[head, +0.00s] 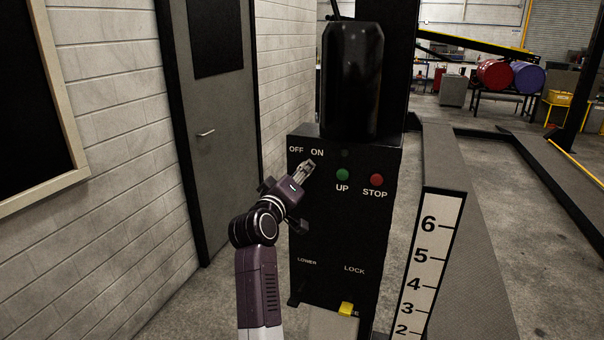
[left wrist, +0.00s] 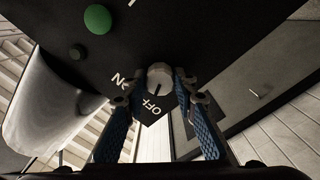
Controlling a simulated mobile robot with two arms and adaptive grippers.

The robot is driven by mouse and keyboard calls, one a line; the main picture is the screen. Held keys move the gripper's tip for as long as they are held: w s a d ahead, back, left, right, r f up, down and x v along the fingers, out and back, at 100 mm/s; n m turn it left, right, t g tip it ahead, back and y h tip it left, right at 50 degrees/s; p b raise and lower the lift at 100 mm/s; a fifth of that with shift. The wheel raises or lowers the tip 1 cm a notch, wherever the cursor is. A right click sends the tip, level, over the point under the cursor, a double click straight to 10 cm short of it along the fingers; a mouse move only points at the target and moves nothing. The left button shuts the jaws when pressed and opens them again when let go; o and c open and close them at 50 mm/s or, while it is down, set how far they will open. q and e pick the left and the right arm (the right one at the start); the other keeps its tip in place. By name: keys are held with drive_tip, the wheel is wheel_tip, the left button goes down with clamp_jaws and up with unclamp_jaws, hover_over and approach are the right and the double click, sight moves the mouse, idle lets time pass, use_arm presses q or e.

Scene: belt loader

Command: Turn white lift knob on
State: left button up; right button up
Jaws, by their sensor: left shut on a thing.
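The white lift knob (left wrist: 159,76) is on the black control panel (head: 340,220), by the OFF and ON labels. In the left wrist view it sits between the tips of the two blue-padded fingers of my left gripper (left wrist: 158,84), which is shut on it. In the head view my left gripper (head: 307,166) is at the panel's upper left, just below the labels, and hides the knob. I cannot tell for sure which label the knob points to. My right gripper is in neither view.
A green UP button (head: 342,175) and a red STOP button (head: 377,180) are right of the gripper. A yellow piece (head: 346,309) sits low on the panel. A numbered height scale (head: 430,262) stands at right. A grey door (head: 217,125) and brick wall are at left.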

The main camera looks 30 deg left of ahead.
use_arm(q)
drive_tip(key=m+p, duration=0.2)
drive_tip(key=m, duration=0.8)
drive_tip(key=shift+m, duration=0.4)
idle(0.4)
drive_tip(key=o, duration=1.2)
drive_tip(key=shift+c, duration=0.2)
drive_tip(key=shift+s, duration=0.15)
drive_tip(key=v, duration=1.2)
drive_tip(key=shift+d, duration=0.1)
